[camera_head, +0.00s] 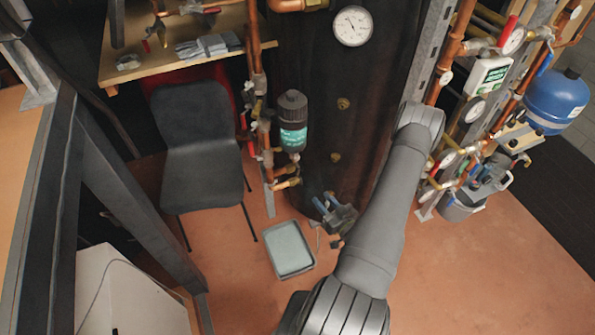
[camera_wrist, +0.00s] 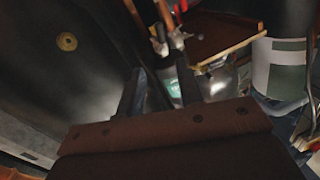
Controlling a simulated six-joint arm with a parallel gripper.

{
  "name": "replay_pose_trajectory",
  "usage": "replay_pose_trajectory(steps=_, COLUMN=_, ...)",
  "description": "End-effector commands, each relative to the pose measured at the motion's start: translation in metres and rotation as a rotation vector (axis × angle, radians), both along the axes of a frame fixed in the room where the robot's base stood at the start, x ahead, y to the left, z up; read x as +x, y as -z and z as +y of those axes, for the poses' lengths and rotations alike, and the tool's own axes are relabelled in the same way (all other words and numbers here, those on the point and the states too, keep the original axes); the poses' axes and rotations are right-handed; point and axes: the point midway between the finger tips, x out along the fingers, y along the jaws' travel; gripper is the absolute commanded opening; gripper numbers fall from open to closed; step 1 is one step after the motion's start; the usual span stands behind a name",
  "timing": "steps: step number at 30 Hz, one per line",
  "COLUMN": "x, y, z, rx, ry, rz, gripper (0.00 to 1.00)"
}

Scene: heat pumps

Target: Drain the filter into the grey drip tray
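The filter (camera_head: 293,125) is an upright dark cylinder with a teal label, mounted on copper pipes in front of the large dark tank. The grey drip tray (camera_head: 289,249) lies on the floor below it and slightly left of my gripper. My gripper (camera_head: 322,207) is low beside the tank, right of the filter's lower pipework and above the floor. In the wrist view my gripper (camera_wrist: 160,92) has its two fingers apart, with a blurred shiny greenish shape beyond the gap. I cannot tell what that shape is. The filter's drain valve is not clear in either view.
A black chair (camera_head: 201,145) stands left of the filter, under a wooden shelf (camera_head: 180,62). The dark tank (camera_head: 330,120) is close behind my gripper. Copper pipes with gauges and a blue vessel (camera_head: 557,98) are at right. Open floor (camera_head: 480,275) lies at lower right.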

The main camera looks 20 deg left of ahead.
Motion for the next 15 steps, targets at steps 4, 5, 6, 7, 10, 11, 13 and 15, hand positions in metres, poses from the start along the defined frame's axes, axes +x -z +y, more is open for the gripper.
replay_pose_trajectory(steps=4, x=0.012, y=0.000, z=0.021, rx=0.000, ry=-0.006, rz=-0.002, gripper=0.33)
replay_pose_trajectory(steps=5, x=0.014, y=0.000, z=0.025, rx=0.000, ry=-0.006, rz=-0.002, gripper=0.33)
replay_pose_trajectory(steps=6, x=0.018, y=0.000, z=0.030, rx=0.000, ry=-0.006, rz=-0.001, gripper=0.33)
replay_pose_trajectory(steps=7, x=0.020, y=0.000, z=0.034, rx=0.001, ry=-0.006, rz=-0.002, gripper=0.33)
replay_pose_trajectory(steps=10, x=0.030, y=0.000, z=0.048, rx=0.000, ry=-0.006, rz=-0.001, gripper=0.33)
replay_pose_trajectory(steps=11, x=0.033, y=-0.001, z=0.053, rx=0.001, ry=-0.006, rz=-0.003, gripper=0.33)
replay_pose_trajectory(steps=13, x=0.040, y=-0.001, z=0.064, rx=0.000, ry=-0.006, rz=-0.001, gripper=0.33)
replay_pose_trajectory(steps=15, x=0.048, y=-0.001, z=0.075, rx=0.000, ry=-0.006, rz=-0.004, gripper=0.33)
